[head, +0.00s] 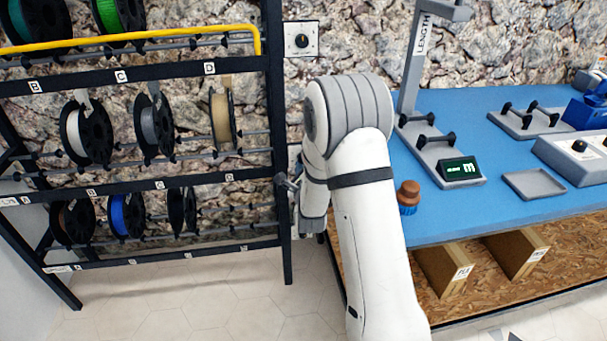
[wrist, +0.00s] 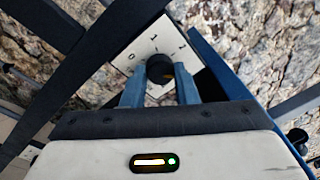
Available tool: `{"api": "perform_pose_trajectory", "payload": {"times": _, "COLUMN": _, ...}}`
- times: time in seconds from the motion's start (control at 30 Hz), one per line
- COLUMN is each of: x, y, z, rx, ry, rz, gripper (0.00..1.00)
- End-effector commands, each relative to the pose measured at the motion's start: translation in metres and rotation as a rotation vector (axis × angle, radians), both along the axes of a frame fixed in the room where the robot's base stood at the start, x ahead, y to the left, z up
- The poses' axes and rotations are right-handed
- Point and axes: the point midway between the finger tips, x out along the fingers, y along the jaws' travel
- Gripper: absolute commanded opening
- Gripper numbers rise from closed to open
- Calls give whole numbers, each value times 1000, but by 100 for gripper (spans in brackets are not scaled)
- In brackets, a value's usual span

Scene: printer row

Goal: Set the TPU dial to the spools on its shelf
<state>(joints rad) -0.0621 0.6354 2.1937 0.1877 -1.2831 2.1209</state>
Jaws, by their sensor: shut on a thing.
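A black dial knob (wrist: 159,68) on a white plate (wrist: 150,38) with printed marks shows in the wrist view. My gripper (wrist: 160,88) is shut on the knob, one finger on each side. The knob's pointer is hidden, so its setting cannot be read. In the head view my arm covers most of this place beside the rack's right post. The rack has three shelf levels. The middle one holds a white spool (head: 73,133), a grey spool (head: 149,123) and a gold spool (head: 221,119). The lowest holds a brown spool (head: 70,221), a blue spool (head: 122,214) and a black spool (head: 181,211).
Another dial plate (head: 301,39) is on the wall by the upper shelf. Green spools (head: 118,14) sit behind a yellow bar (head: 140,34).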

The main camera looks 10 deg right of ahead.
Motion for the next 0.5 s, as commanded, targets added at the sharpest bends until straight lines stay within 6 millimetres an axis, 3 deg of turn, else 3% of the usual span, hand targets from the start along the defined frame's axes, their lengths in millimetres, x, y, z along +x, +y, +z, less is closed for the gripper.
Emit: {"api": "perform_pose_trajectory", "payload": {"times": 0.5, "x": 0, "y": -2, "z": 0, "rx": 178, "ry": -4, "rz": -4, "gripper": 4}}
